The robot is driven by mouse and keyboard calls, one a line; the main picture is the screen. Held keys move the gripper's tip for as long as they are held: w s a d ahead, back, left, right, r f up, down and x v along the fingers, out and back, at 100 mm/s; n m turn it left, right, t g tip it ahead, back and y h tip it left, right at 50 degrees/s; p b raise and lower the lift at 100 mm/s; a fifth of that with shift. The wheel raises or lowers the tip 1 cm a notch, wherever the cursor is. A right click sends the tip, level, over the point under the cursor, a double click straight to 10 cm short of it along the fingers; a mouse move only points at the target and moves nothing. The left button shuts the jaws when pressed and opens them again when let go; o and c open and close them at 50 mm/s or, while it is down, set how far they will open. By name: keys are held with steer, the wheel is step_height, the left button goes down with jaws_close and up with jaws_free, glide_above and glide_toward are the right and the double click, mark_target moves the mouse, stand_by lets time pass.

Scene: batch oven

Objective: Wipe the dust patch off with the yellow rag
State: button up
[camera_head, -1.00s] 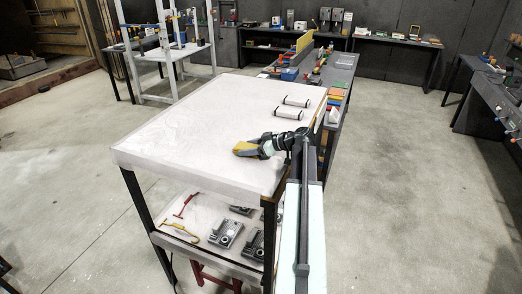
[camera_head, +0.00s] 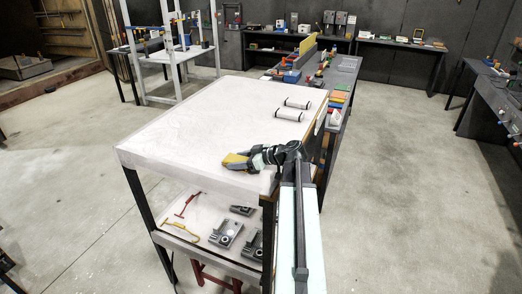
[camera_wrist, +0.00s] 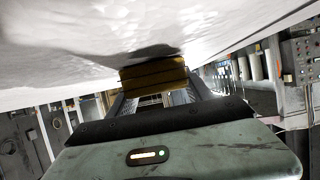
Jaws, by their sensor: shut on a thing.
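The yellow rag (camera_head: 235,157) is at the white oven top, near its front right part. My gripper (camera_head: 243,162) is shut on it, reaching in from the right. In the wrist view the yellow rag (camera_wrist: 154,75) is between my fingers, against or very close to the white top (camera_wrist: 60,50), with a dark shadow beside it. I cannot tell for sure that it touches. I cannot make out a distinct dust patch on the white top (camera_head: 190,125); part of the surface is hidden by my gripper and arm.
Two white cylinders (camera_head: 289,114) with dark ends lie on the top toward the back right. A lower shelf (camera_head: 180,246) holds grey metal parts (camera_head: 227,233) and red and yellow hooks. A long bench (camera_head: 335,75) with coloured items adjoins behind. The top's left side is clear.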

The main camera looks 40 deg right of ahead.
steer(key=shift+s+a+r+p, duration=0.15)
steer(key=shift+a+r+p, duration=0.15)
steer(key=shift+a, duration=0.05)
step_height(320, 180, up, 3)
steer(key=shift+p, duration=1.25)
step_height(320, 180, up, 2)
steer(key=shift+d+r+p, duration=0.1)
steer(key=shift+r+p, duration=0.1)
steer(key=shift+p, duration=0.95)
step_height(320, 180, up, 2)
steer(key=shift+r+p, duration=0.1)
steer(key=shift+p, duration=0.95)
